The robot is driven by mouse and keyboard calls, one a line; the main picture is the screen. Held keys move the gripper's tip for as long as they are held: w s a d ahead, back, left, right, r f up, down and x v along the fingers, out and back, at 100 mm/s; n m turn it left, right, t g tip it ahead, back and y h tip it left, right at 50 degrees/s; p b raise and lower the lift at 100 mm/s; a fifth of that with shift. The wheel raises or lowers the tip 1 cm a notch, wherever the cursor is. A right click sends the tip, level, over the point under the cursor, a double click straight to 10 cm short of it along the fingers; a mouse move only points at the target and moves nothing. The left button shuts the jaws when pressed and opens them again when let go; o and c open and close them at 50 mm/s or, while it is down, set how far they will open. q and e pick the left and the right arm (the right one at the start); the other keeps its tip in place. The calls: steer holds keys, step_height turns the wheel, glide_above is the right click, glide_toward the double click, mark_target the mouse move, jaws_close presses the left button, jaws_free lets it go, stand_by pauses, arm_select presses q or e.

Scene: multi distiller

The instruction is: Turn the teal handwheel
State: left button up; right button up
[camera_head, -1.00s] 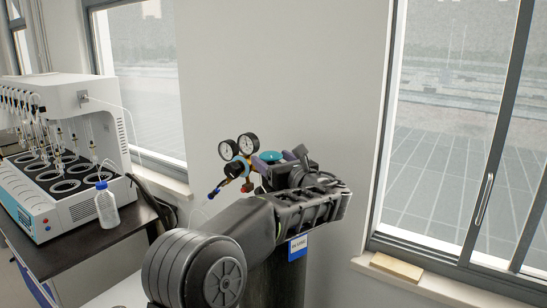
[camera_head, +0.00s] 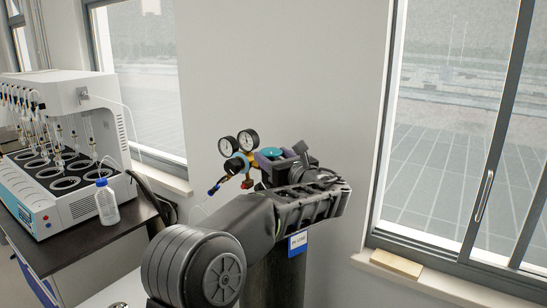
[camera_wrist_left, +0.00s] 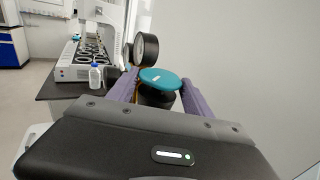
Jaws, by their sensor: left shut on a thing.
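The teal handwheel (camera_head: 271,152) sits on top of the gas cylinder's valve, beside the regulator with two round gauges (camera_head: 237,143). In the left wrist view the handwheel (camera_wrist_left: 160,79) is a flat teal disc with a small white mark. My left gripper (camera_head: 272,158) is at the valve, one purple finger on each side of the handwheel, shut on it. In the left wrist view the two fingers (camera_wrist_left: 160,92) flank the disc. My arm hides much of the dark cylinder (camera_head: 272,275). My right gripper is not in view.
A white distiller (camera_head: 70,140) stands on a dark bench (camera_head: 95,237) at the left, with a blue-capped bottle (camera_head: 106,203) near the bench's edge. A window sill with a tan block (camera_head: 395,264) is at the right. The wall behind the cylinder is bare.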

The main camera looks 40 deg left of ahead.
arm_select(q)
steer(key=shift+s+f+m+t+h+b, duration=0.15)
steer(key=shift+m+t+h+b, duration=0.3)
steer(key=shift+t+b, duration=0.4)
steer(key=m+t+h+b, duration=0.2)
steer(key=b, duration=0.1)
steer(key=m+t+h+b, duration=0.1)
steer(key=b, duration=0.1)
steer(key=shift+s+a+f+m+t, duration=0.1)
steer(key=shift+s+a+m+t, duration=0.15)
steer(key=shift+t, duration=0.1)
steer(key=m+t+h+b, duration=0.2)
steer(key=h, duration=0.1)
steer(key=shift+a, duration=0.1)
steer(key=shift+r+m+t+h+b, duration=0.2)
steer(key=shift+m+t+h+b, duration=0.2)
steer(key=shift+m+h+b, duration=0.4)
steer(key=shift+h, duration=0.25)
steer(key=o, duration=1.2)
steer(key=shift+r, duration=0.1)
